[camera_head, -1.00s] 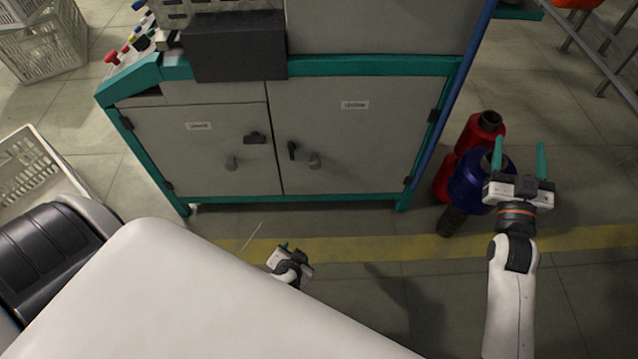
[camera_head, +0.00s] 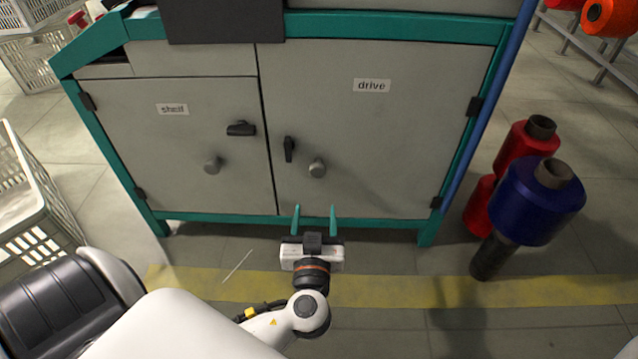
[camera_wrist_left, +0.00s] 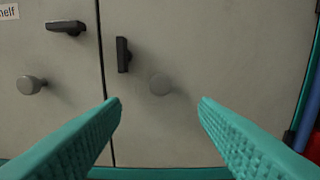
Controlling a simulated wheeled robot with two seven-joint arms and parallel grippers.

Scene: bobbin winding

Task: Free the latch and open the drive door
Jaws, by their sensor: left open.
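The drive door (camera_head: 400,125) is the cabinet's right-hand door, labelled "drive", and it is shut. Its dark latch (camera_head: 289,149) stands upright near the door's left edge; it also shows in the left wrist view (camera_wrist_left: 123,54). A round grey knob (camera_head: 317,168) sits right of and below the latch, and shows in the left wrist view (camera_wrist_left: 160,85). My left gripper (camera_head: 315,208) is open and empty, in front of the door's lower part. Its fingers point toward the cabinet, and the knob appears between and beyond them in the left wrist view. My right gripper is out of view.
The shelf door (camera_head: 190,145) on the left is shut, with a horizontal latch (camera_head: 241,128) and its own knob (camera_head: 212,165). Red (camera_head: 525,145) and blue (camera_head: 537,205) spools stand right of the cabinet. A pale crate (camera_head: 30,200) stands at left.

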